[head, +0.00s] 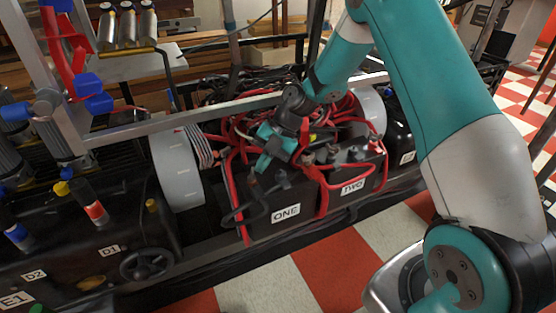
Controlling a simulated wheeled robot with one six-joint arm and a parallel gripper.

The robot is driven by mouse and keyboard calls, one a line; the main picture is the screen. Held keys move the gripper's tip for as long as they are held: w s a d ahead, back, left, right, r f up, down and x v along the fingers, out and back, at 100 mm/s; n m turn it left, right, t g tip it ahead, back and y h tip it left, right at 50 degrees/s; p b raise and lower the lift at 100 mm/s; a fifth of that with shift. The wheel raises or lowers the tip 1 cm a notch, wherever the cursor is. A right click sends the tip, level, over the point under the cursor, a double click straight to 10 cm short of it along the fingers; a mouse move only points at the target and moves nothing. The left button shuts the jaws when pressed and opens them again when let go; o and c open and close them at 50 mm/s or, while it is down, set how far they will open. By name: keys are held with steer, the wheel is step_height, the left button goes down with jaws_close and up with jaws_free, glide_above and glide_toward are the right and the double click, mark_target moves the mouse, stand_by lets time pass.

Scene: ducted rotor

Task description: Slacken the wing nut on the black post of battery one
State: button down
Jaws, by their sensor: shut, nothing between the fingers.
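Battery one (266,225) is a dark box with a white ONE label on its front, in the middle of the head view. My gripper (262,166) is teal, points down over the left part of battery one's top, and is shut and empty. The black post and its wing nut are too small or hidden near my fingers to make out. I cannot tell whether my fingertips touch anything.
Battery two (372,188) stands to the right, labelled TWO. Red cables (322,190) hang over both fronts and crowd behind my wrist. A grey metal bar (190,117) crosses behind. A pale round drum (178,168) and black handwheel (146,264) lie left.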

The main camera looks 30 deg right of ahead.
steer(key=shift+w+a, duration=0.25)
steer(key=shift+w, duration=0.45)
steer(key=shift+w+a, duration=0.15)
steer(key=shift+a, duration=0.1)
stand_by(0.5)
steer(key=shift+s+a, duration=0.4)
steer(key=shift+s, duration=0.45)
steer(key=w+p+v, duration=0.1)
steer(key=p+v, duration=0.1)
steer(key=v, duration=0.6)
steer(key=shift+d+p, duration=0.3)
steer(key=shift+d, duration=0.15)
